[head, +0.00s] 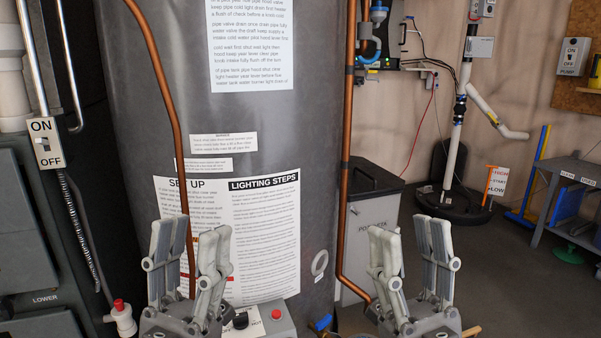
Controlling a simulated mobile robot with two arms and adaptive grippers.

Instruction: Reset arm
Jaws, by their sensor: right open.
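My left gripper (188,235) is raised at the lower left of centre in the head view, with its fingers pointing up. Its two fingers stand apart with nothing between them. My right gripper (408,235) is raised at the lower right of centre, also fingers up, open and empty. The large grey heater tank (270,130) stands behind both grippers. A grey control box (275,318) with a red button and a dark knob sits low between them, partly hidden by my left gripper.
An ON/OFF switch (45,143) is at the left. A grey bin (365,210) stands behind my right gripper. A black round basin (455,205) and a table (570,170) are at the right, with open floor before them.

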